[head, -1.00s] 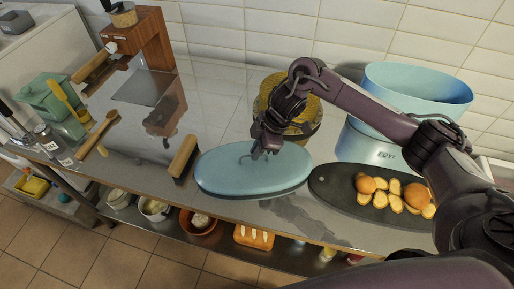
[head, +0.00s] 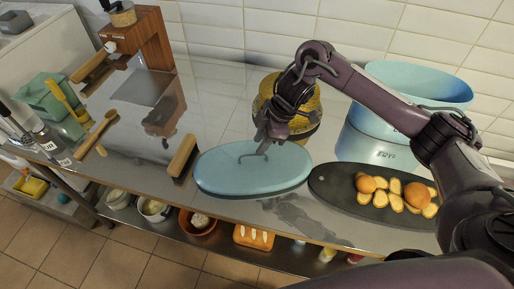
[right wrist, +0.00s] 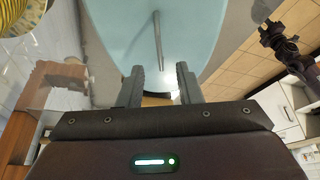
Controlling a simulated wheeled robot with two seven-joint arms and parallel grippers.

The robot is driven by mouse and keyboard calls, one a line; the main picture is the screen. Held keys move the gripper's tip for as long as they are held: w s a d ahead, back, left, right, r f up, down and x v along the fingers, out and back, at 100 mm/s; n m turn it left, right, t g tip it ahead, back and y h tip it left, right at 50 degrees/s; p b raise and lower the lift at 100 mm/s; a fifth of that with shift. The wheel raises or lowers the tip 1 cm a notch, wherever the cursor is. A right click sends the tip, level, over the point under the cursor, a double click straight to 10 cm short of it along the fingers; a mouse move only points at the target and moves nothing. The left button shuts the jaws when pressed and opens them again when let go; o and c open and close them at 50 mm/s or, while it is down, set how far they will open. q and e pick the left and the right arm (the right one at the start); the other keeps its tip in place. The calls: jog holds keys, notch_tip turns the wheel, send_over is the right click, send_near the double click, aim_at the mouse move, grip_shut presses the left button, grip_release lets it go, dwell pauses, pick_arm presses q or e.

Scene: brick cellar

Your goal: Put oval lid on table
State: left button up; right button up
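The oval lid (head: 253,174) is light blue with a thin raised handle and lies flat on the metal table (head: 225,92). My right gripper (head: 266,138) is just above the lid, over its handle. In the right wrist view, my right gripper (right wrist: 160,85) has its two fingers apart with nothing held between them. The lid (right wrist: 120,38) and its handle (right wrist: 158,40) lie beyond the fingertips there. My left gripper does not show in the head view.
A dark oval board (head: 335,190) with buns and bread slices lies right of the lid. A large light blue pot (head: 400,88) and a yellow container (head: 300,125) stand behind. A wooden block (head: 182,156) is close to the lid's left end. Free table lies farther back left.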

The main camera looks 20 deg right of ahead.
jog(key=p+v, duration=0.1)
jog(key=v, duration=0.7)
jog(key=shift+r, duration=0.2)
jog(key=shift+d, duration=0.1)
